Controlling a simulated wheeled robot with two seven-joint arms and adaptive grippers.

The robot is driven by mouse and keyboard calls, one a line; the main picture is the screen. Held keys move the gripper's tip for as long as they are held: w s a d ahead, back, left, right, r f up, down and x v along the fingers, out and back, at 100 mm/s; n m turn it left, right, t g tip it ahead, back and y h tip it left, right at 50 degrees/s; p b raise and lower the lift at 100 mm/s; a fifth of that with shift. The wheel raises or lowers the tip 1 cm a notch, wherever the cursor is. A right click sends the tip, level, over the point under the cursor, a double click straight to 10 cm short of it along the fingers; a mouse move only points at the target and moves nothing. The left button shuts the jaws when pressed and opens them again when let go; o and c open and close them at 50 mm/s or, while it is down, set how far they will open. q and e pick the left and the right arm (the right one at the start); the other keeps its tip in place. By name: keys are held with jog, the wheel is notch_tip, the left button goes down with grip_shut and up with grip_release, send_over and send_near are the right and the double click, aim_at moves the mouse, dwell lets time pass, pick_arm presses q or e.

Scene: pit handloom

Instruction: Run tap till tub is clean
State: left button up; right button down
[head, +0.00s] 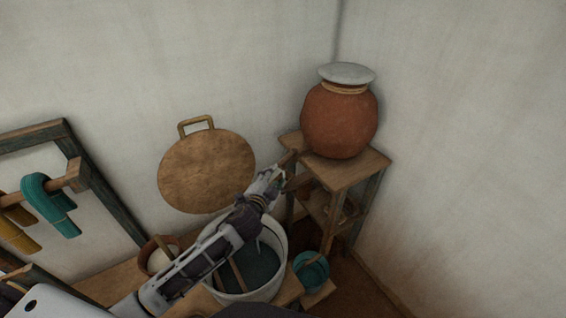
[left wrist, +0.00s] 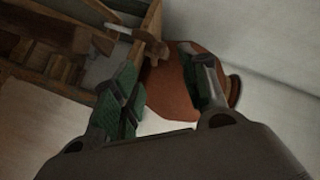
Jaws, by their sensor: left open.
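A white tub (head: 281,243) stands on the low bench and holds dark blue-green liquid, with a wooden stick leaning in it. A round terracotta pot (head: 339,122) with a pale lid sits on a wooden stand in the corner. A wooden tap (left wrist: 146,44) shows beside the pot (left wrist: 172,98) in the left wrist view. In the head view, its stub is partly hidden near my gripper. My left gripper (head: 275,177) reaches over the tub to the stand's left side. Its fingers are apart, with the pot beyond them. My right gripper is not in view.
The wooden stand (head: 366,166) has a lower shelf. A round brown board (head: 205,170) with a handle is on the wall. A teal bundle (head: 311,271) lies right of the tub. A frame (head: 100,190) with teal and yellow skeins stands left. My arm covers part of the tub.

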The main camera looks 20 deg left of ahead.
aim_at(283, 163)
pick_arm(q)
jog(key=shift+p+x, duration=0.65)
jog(key=shift+x, duration=5.25)
grip_shut()
